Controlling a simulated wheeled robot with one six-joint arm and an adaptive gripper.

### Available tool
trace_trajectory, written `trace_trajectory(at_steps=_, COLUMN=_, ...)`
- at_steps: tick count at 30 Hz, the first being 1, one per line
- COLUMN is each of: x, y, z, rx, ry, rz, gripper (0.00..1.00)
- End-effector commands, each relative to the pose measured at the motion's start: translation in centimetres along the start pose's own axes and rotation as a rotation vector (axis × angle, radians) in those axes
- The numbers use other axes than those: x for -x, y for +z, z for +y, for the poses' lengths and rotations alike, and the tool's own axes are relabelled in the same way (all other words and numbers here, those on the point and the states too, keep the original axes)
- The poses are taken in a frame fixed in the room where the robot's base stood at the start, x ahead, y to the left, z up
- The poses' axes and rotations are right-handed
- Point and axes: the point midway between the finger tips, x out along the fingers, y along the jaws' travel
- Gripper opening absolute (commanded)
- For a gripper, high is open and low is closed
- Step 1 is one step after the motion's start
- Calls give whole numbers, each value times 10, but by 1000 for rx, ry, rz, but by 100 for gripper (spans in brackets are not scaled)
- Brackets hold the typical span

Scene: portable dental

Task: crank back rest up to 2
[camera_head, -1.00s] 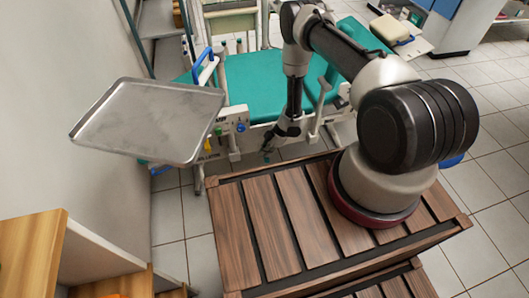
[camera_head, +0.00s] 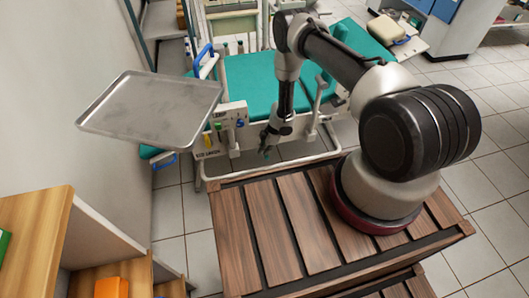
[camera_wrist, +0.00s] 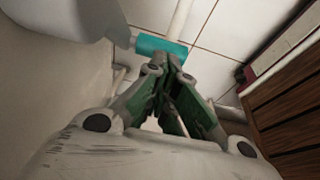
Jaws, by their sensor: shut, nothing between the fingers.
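The bed-like chair has teal cushions (camera_head: 250,82) and a white frame. White handles and levers stand along its near side. In the wrist view a teal bar or grip (camera_wrist: 160,45) on a white rod lies just beyond my fingertips; I cannot tell whether they touch it. My gripper (camera_head: 265,151) points down at the near side of the chair, and its green-padded fingers (camera_wrist: 167,72) are shut with nothing between them. A white panel (camera_head: 232,112) with small coloured parts sits at the left of the chair's near side. I cannot read a back rest level.
My arm stands on a wooden slatted top (camera_head: 270,225) close to the chair. A metal tray (camera_head: 150,108) hangs at the left, beside the wall. Wooden shelving (camera_head: 35,225) is at the lower left. Tiled floor (camera_head: 490,150) is clear on the right.

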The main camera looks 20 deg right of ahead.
Motion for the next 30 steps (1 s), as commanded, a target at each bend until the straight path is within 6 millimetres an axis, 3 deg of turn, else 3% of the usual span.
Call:
trace_trajectory(at_steps=14, x=-20, y=18, z=-1, rx=4, ry=-1, rz=-95, gripper=0)
trace_trajectory(at_steps=30, x=-32, y=31, z=-4, rx=11, ry=-15, rz=-449, gripper=0)
